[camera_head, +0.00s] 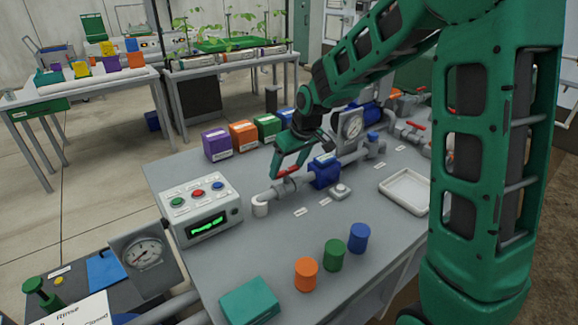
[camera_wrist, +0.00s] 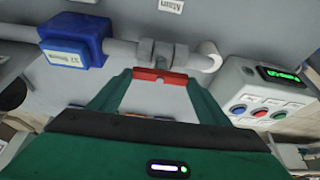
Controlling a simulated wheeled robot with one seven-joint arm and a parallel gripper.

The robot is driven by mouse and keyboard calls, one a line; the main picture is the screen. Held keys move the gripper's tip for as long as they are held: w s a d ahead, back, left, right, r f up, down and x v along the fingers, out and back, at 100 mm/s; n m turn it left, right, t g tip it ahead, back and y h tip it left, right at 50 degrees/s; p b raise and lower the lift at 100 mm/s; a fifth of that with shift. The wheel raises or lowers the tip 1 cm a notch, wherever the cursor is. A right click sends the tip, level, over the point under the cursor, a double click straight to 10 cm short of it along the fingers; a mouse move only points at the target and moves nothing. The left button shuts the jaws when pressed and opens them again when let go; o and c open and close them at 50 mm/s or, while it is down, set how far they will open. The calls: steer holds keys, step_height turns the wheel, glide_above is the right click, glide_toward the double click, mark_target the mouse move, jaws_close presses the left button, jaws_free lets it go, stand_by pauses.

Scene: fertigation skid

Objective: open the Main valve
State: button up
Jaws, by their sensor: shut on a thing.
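The Main valve's red handle (camera_wrist: 160,76) sits between my gripper's fingertips in the wrist view. My gripper (camera_head: 286,172) is shut on this handle, and its green fingers hold it at both ends. The valve body (camera_wrist: 158,52) is grey and sits on a grey pipe just beyond the handle. In the picture the handle looks roughly in line with the pipe, though its exact angle is hard to judge. A label reading "Main" (camera_wrist: 168,5) lies on the bench beyond the pipe. In the head view my fingers partly cover the handle.
A blue block (camera_head: 325,171) sits on the pipe beside the valve. A control box (camera_head: 201,209) with coloured buttons and a green display stands left. Orange, green and blue cylinders (camera_head: 334,254) stand in front. A white tray (camera_head: 405,191) lies right. Coloured boxes line the back.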

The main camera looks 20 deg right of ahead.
steer(key=shift+w+d+r, duration=0.1)
steer(key=shift+d, duration=0.05)
steer(key=o, duration=1.1)
steer(key=shift+c, duration=0.2)
steer(key=v, duration=1)
steer(key=shift+r, duration=0.3)
